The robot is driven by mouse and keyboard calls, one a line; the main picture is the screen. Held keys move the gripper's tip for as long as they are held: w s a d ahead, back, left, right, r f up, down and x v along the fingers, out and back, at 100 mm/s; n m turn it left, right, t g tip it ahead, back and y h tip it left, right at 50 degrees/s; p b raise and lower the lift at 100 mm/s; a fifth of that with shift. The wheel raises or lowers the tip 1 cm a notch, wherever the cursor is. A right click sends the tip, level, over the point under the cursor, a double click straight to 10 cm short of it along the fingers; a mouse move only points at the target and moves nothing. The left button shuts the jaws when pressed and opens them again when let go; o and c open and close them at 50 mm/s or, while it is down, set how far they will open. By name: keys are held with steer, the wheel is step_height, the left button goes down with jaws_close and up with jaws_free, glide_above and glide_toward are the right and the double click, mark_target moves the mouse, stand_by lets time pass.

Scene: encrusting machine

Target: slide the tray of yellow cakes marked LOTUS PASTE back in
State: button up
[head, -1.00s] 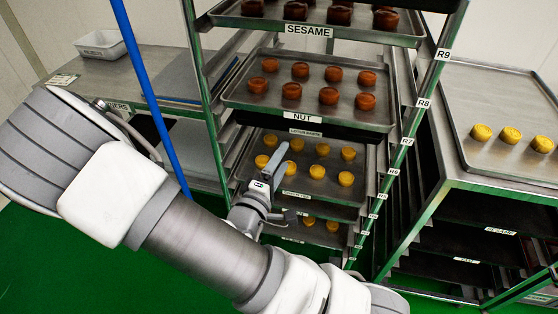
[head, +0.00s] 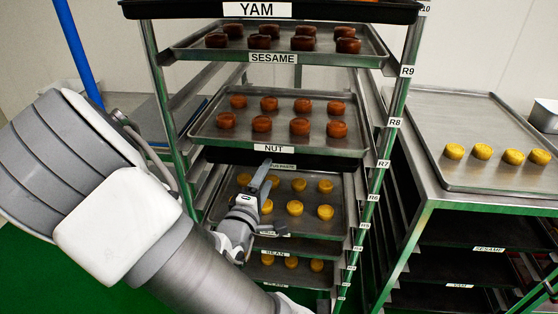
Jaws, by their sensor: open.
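A steel tray with yellow cakes (head: 311,198) sits in the rack below the NUT tray. A small label (head: 276,234) is on its front edge, too small and partly covered to read. My gripper (head: 264,178) is in front of this tray's left part, its fingers pointing up and hiding some of the tray. The jaws are open and hold nothing. Another label (head: 284,166), just under the NUT tray, is partly behind the fingertips and not clearly readable. A lower tray (head: 300,279) also holds yellow cakes. I cannot tell whether the gripper touches a tray.
Above are the NUT tray (head: 340,148), the SESAME tray (head: 360,60) and the dark YAM tray (head: 340,11). The green rack post (head: 388,130) stands at right.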

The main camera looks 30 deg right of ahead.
mark_target(279, 156)
steer(key=b+x, duration=0.2)
steer(key=x, duration=0.9)
steer(key=shift+s+b, duration=0.1)
steer(key=shift+b, duration=0.25)
jaws_close()
stand_by(0.8)
